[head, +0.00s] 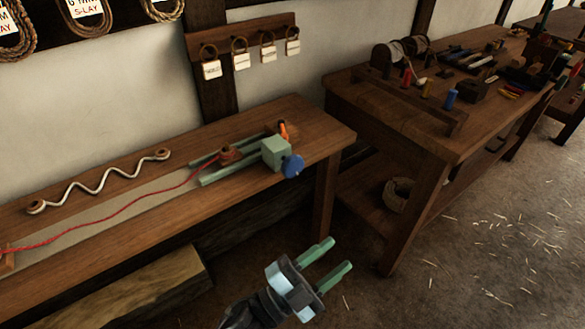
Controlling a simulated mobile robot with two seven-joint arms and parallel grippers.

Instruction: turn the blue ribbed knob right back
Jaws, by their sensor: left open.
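The blue ribbed knob (293,166) sits on the front right face of a grey-green block (275,151) near the right end of the long wooden bench. My left gripper (334,257) is open and empty, with two green fingers spread apart. It is in front of the bench, below and to the right of the knob in the picture, and does not touch it. The knob is in clear view. My right gripper is not in view.
Green rails (215,174) and a red cord (130,205) lead left from the block. An orange-handled item (283,130) stands behind it. A white wavy rope (95,186) lies on the bench. A second workbench (400,110) with several tools stands at right. The floor between is open.

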